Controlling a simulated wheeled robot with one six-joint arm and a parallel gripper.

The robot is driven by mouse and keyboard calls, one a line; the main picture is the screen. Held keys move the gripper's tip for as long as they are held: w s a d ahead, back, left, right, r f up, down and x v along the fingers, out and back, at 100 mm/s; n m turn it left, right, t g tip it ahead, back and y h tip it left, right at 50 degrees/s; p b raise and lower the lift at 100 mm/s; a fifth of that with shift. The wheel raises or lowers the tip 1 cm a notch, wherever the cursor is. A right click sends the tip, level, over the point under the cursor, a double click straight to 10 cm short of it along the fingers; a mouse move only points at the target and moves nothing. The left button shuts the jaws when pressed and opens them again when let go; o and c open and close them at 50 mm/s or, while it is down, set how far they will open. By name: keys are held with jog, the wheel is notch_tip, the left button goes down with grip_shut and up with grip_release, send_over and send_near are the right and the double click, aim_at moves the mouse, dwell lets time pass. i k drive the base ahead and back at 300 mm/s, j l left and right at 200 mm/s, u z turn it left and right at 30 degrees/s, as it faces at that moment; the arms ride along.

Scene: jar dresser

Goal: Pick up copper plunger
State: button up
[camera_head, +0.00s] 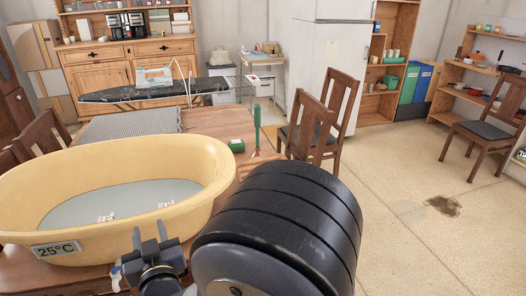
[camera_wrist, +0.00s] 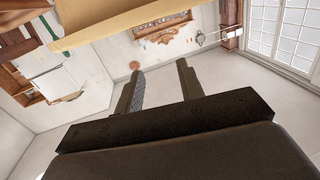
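A plunger (camera_head: 256,128) with a green upright handle and a small reddish-brown base stands on the wooden table, right of the yellow tub. I take it for the copper plunger; its base is small in view. My gripper (camera_head: 149,236) is at the tub's near right side, well short of the plunger. In the wrist view my gripper (camera_wrist: 159,70) has its two fingers apart with nothing between them. A green stick at the upper left of the wrist view may be the plunger's handle; I cannot tell.
The yellow tub (camera_head: 215,190), labelled 25°C, holds water and fills the table's near left. A green can (camera_head: 237,146) lies beside the plunger. A wooden chair (camera_head: 313,130) stands behind the table's right edge. An ironing board (camera_head: 135,92) is beyond.

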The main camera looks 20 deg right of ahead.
aim_at(258, 122)
jog(key=i+l, duration=0.15)
jog(key=l, duration=0.2)
jog(key=i+l, duration=0.15)
jog(key=l, duration=0.2)
jog(key=i+l+u, duration=0.1)
jog(key=l, duration=0.25)
jog(key=i+l, duration=0.15)
jog(key=l, duration=0.25)
jog(key=i+l, duration=0.15)
jog(key=l, duration=0.2)
jog(key=i+l+u, duration=0.1)
jog(key=l, duration=0.25)
jog(key=i+l, duration=0.25)
jog(key=i, duration=0.15)
jog(key=i+l, duration=0.25)
jog(key=i, duration=0.2)
jog(key=u, duration=0.05)
